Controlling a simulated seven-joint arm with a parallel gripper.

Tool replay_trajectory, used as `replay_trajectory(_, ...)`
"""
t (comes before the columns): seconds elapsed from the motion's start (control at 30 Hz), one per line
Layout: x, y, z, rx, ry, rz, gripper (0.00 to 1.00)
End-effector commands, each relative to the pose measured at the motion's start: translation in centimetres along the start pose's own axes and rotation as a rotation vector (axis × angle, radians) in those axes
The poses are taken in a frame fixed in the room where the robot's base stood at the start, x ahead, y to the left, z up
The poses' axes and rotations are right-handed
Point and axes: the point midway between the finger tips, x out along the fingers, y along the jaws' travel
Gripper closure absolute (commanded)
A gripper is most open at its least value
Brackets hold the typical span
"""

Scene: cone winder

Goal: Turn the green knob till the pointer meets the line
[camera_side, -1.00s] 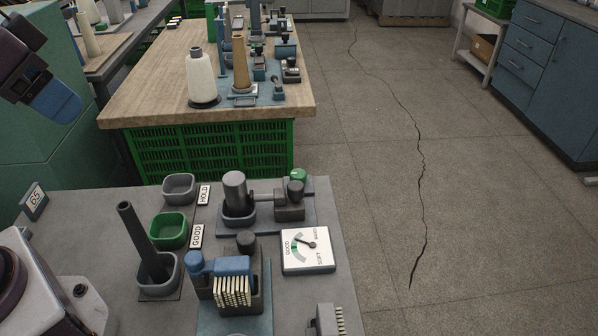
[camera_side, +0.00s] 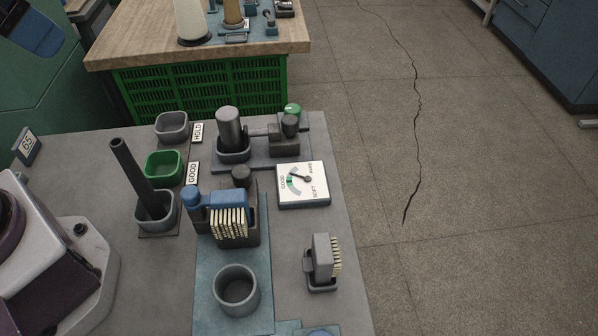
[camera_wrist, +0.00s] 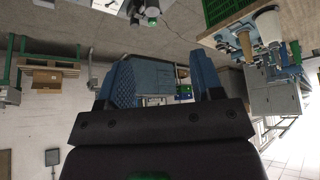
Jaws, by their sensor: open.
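The green knob (camera_side: 292,109) sits at the back right of the bench, on a dark fixture beside a grey cylinder. In front of it is a white square dial (camera_side: 303,186) marked GOOD, HARD and SOFT. Its dark pointer (camera_side: 298,178) points left, close to the small green band, but I cannot tell whether they meet. My gripper (camera_wrist: 157,68) shows two blue fingers spread apart with nothing seen held between them. In the side view a blue finger end (camera_side: 38,32) shows at the top left, high and well away from the knob; the rest is cut off.
Grey (camera_side: 172,126) and green (camera_side: 164,165) trays, a blue-topped brush block (camera_side: 228,208), a grey cup (camera_side: 237,291) and a small grey brush (camera_side: 321,262) occupy the bench. The bench's right edge is close to the dial.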

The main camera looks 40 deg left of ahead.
Motion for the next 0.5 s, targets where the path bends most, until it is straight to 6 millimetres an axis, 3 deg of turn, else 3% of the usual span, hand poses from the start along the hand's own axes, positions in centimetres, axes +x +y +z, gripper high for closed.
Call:
replay_trajectory(0.27, 0.4, 0.0, 0.1, 0.002, -0.022, 0.001, 0.35)
replay_trajectory(0.37, 1.9, 0.2, 0.3, 0.008, -0.095, 0.002, 0.35)
replay_trajectory(0.5, 4.2, 0.6, -1.9, 0.030, -0.200, 0.002, 0.35)
